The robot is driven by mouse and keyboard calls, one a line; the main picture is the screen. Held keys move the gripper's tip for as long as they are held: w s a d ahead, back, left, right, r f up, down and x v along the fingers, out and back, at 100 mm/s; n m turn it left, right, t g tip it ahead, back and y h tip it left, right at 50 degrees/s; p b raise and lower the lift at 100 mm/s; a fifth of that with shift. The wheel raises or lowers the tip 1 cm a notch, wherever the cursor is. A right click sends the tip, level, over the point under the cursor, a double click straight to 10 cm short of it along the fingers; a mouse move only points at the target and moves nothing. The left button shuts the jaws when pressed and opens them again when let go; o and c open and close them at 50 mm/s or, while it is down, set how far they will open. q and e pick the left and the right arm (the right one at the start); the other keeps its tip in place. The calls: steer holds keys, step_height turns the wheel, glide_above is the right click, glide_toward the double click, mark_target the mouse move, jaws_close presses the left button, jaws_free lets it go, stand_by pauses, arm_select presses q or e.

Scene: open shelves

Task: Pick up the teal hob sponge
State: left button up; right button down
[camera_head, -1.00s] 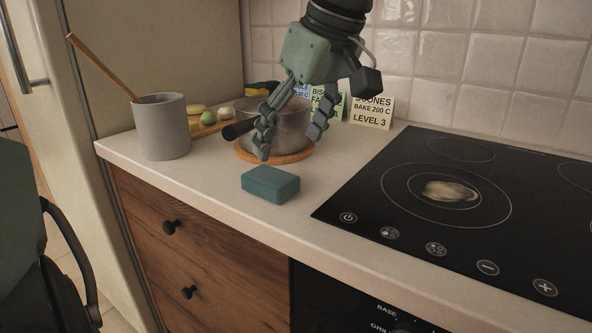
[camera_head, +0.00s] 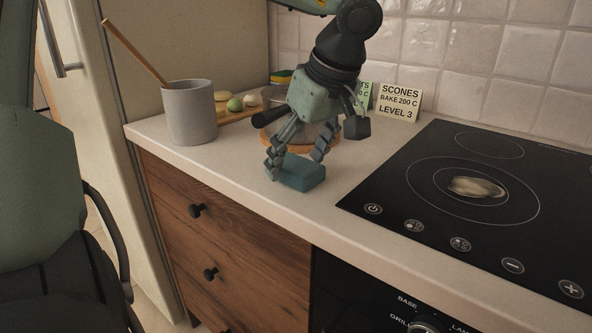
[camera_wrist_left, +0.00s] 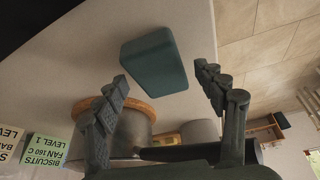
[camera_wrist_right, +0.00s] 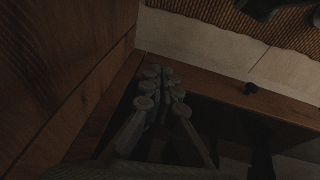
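The teal hob sponge (camera_head: 302,174) lies flat on the pale counter near its front edge, left of the hob. My left gripper (camera_head: 296,160) is open just above it, fingers pointing down, with one finger at the sponge's left side. In the left wrist view the sponge (camera_wrist_left: 153,62) lies just beyond the tips of the open left gripper (camera_wrist_left: 163,78), apparently with nothing held. My right gripper (camera_wrist_right: 160,80) shows only in the right wrist view, fingers together and empty, beside dark wooden surfaces.
A pot (camera_wrist_left: 132,130) on a round wooden trivet stands right behind the sponge, its dark handle (camera_head: 270,116) pointing left. A grey crock (camera_head: 190,112) with a wooden spoon stands at left. The black hob (camera_head: 400,205) is at right. Recipe cards (camera_head: 399,102) lean at the back.

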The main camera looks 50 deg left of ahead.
mark_target(290, 160)
arm_select(q)
steer(key=c, duration=0.6)
arm_select(e)
steer(key=shift+s+f, duration=0.1)
steer(key=shift+s, duration=0.3)
arm_select(q)
steer(key=shift+r, duration=0.15)
